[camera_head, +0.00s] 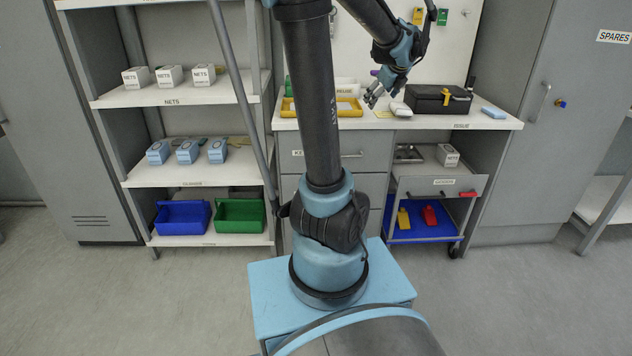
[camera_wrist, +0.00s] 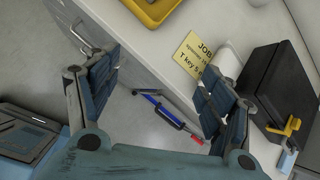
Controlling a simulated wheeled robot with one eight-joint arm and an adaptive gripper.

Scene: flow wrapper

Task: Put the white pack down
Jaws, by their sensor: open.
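The white pack (camera_head: 401,109) lies on the workbench top (camera_head: 495,124), just left of the black case. In the wrist view the white pack (camera_wrist: 231,62) is partly hidden behind the right-hand finger. My gripper (camera_head: 375,98) is at the bench's front edge, just left of the pack in the head view. In the wrist view my gripper (camera_wrist: 160,88) has its fingers wide apart with nothing between them. Whether a finger touches the pack cannot be told.
A yellow job card (camera_wrist: 194,56) lies beside the pack. The black case (camera_head: 436,99) with a yellow latch stands close on the right, with a blue block (camera_head: 493,112) beyond. A yellow tray (camera_head: 345,107) is to the left. A trolley (camera_head: 437,186) stands below.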

